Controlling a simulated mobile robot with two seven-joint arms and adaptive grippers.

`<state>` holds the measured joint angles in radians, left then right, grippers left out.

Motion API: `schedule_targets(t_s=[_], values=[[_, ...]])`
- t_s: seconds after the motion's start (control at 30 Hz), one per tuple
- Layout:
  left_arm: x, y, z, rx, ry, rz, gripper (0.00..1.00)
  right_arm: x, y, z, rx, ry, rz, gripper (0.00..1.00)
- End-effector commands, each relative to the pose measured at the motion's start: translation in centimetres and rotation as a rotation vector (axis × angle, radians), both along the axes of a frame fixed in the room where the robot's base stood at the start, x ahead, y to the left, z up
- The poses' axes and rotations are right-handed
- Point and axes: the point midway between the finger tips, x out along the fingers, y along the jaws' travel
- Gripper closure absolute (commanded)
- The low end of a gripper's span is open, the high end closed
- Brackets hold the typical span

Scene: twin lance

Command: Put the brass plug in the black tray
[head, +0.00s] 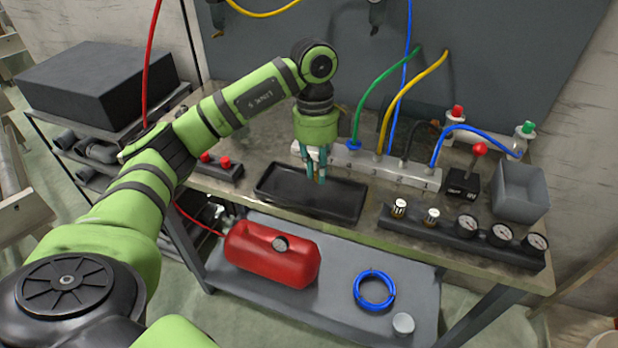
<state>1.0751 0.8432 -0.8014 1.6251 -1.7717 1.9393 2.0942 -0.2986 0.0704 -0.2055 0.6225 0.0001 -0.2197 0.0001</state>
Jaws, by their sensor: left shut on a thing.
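The black tray (345,203) is a shallow rectangular tray lying on the worktop near its front edge. My left gripper (317,181) reaches down over the tray from the back, with its teal fingers pointing down. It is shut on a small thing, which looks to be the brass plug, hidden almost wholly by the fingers. From this view I cannot tell whether the fingertips or the thing touch the tray floor. No other loose brass plug shows clearly. My right gripper is not in view.
A grey manifold (395,168) with coloured hoses stands behind the tray. A gauge bar (465,236) lies to the right, near a grey bin (521,192) and a red-knobbed lever box (463,184). A red-buttoned box (222,170) is left of the tray. A red tank (265,253) lies below.

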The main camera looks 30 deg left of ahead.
Motion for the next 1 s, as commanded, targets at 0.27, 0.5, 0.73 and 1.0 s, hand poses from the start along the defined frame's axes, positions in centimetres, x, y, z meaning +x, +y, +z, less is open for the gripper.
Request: schedule_targets(t_s=[0.27,0.5,0.73,1.0], values=[[1.1,2.9,-1.9,0.0,0.0,-0.002,1.0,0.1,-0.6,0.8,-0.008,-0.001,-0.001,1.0],[1.0,3.0,-5.1,0.0,0.003,-0.002,1.0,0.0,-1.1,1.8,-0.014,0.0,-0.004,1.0],[1.1,2.9,-6.0,0.0,-0.001,-0.003,1.0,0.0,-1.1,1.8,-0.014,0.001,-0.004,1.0],[1.1,2.9,-6.3,0.0,-0.001,-0.002,0.74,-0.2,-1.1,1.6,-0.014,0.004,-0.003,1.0]])
